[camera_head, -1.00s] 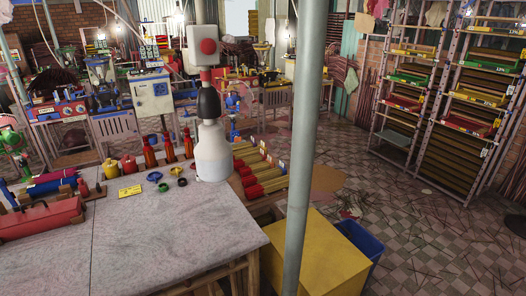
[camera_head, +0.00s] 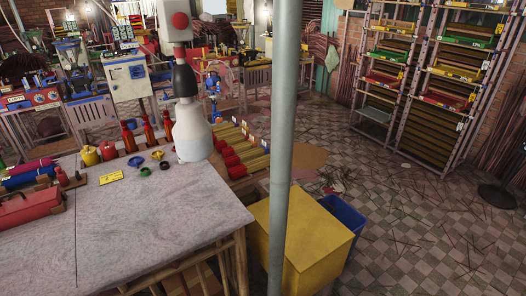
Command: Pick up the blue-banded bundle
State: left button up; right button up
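I cannot make out a blue-banded bundle. Several bundles with red ends and tan sticks (camera_head: 246,160) lie in a row with small tags at the right back edge of the grey-topped table (camera_head: 150,235). At the left of the table is a blue cylinder (camera_head: 28,176) beside a red one; I cannot tell whether it is a bundle. Neither of my grippers is in view.
A grey pole (camera_head: 285,120) rises before a yellow box (camera_head: 298,235) and a blue bin (camera_head: 345,215). Racks (camera_head: 440,90) stand at the back right. The tiled floor right of the bin looks open, with scattered sticks.

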aim_at(248, 156)
jog(key=i+l+z, duration=0.2)
jog(key=l, duration=0.2)
jog(key=l+z, duration=0.2)
jog(key=l, duration=0.2)
jog(key=i+l+z, duration=0.45)
jog(key=l, duration=0.25)
jog(key=i+l+z, duration=0.7)
jog(key=i+z, duration=0.15)
jog(key=i, duration=0.15)
jog(key=i+u, duration=0.2)
jog(key=i, duration=0.6)
jog(key=i+l+u, duration=0.15)
jog(key=i, duration=0.6)
jog(key=i+u, duration=0.7)
jog(key=i, duration=0.2)
jog(key=i+l+u, duration=0.3)
jog(key=i+j+u, duration=0.15)
jog(key=i+u, duration=0.65)
jog(key=i+l+u, duration=0.1)
jog(key=i+u, duration=0.3)
jog(key=i+j+u, duration=0.1)
jog(key=i+u, duration=0.25)
jog(key=i+l+u, duration=0.1)
jog(key=i+u, duration=0.3)
jog(key=i, duration=0.15)
jog(key=i+l+u, duration=0.15)
jog(key=i+u, duration=0.2)
jog(key=i+l, duration=0.05)
jog(key=i, duration=0.05)
